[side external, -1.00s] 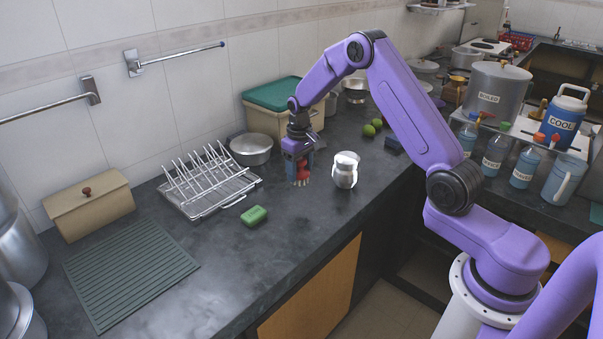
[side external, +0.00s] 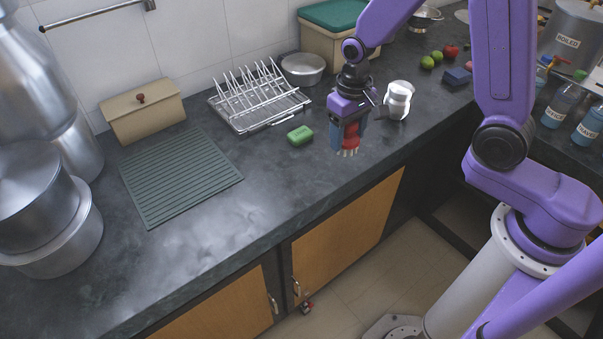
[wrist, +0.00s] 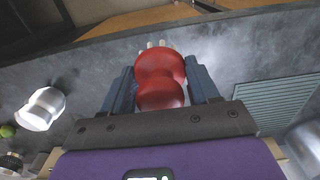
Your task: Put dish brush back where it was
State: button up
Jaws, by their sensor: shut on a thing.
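The dish brush has a red knobbed body (side external: 351,138) with pale bristles pointing down in the side view. My gripper (side external: 349,140) is shut on it, with a blue finger on each side. The bristles seem a little above the dark counter, but the exact gap is hard to tell. In the wrist view the red brush (wrist: 160,80) sits between the two fingers (wrist: 162,88), with a few bristle tips showing past it.
A wire dish rack (side external: 262,100) and a steel pot (side external: 302,69) stand at the back. A ribbed green mat (side external: 178,175) lies left, near a beige box (side external: 143,112). Large steel pots (side external: 50,230) fill the far left.

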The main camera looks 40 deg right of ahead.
aim_at(355, 145)
jog(key=s, duration=0.1)
jog(key=s+a, duration=0.1)
jog(key=s, duration=0.2)
jog(key=shift+a+r, duration=0.15)
jog(key=shift+a, duration=0.25)
jog(key=w+a+f, duration=0.1)
jog(key=w+f, duration=0.2)
jog(key=w, duration=0.1)
jog(key=w+a+f, duration=0.1)
jog(key=w+f, duration=0.2)
jog(key=w, duration=0.1)
jog(key=w+a+f, duration=0.1)
jog(key=w+f, duration=0.2)
jog(key=w, duration=0.1)
jog(key=shift+w+a+f, duration=0.1)
jog(key=shift+w+a, duration=0.2)
jog(key=shift+a, duration=0.1)
jog(key=shift+w+f, duration=0.1)
jog(key=shift+f, duration=0.1)
jog(key=shift+w+a+f, duration=0.1)
jog(key=shift+w+f, duration=0.1)
jog(key=shift+f, duration=1.5)
jog(key=shift+f, duration=0.1)
jog(key=o, duration=1.1)
